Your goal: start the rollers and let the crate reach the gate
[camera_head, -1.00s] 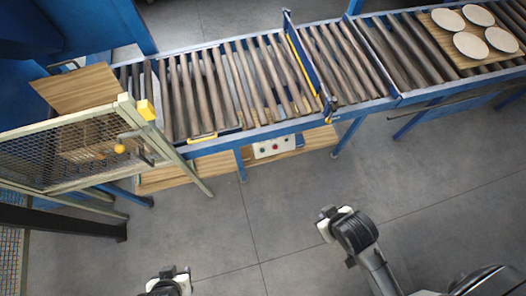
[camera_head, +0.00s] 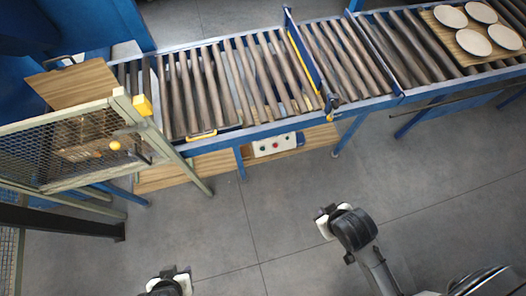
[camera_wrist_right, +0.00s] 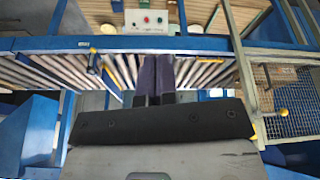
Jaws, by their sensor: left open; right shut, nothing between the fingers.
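The roller conveyor (camera_head: 208,90) runs across the top of the head view. A blue gate with a yellow edge (camera_head: 303,60) stands across it. A white control box with green and red buttons (camera_head: 274,145) sits below its near side; it also shows in the right wrist view (camera_wrist_right: 146,21). No thing is clearly a crate; a wooden board or box (camera_head: 72,86) shows at the conveyor's left end, partly behind mesh. My left gripper (camera_head: 170,275) is open at the bottom edge, well short of the box. My right gripper (camera_head: 325,220) is shut and empty, apart from everything; its dark fingers (camera_wrist_right: 155,78) point towards the conveyor.
A wooden tray (camera_head: 465,57) with several white plates (camera_head: 473,41) rests on the rollers at the far right. The grey floor between my grippers and the conveyor is clear.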

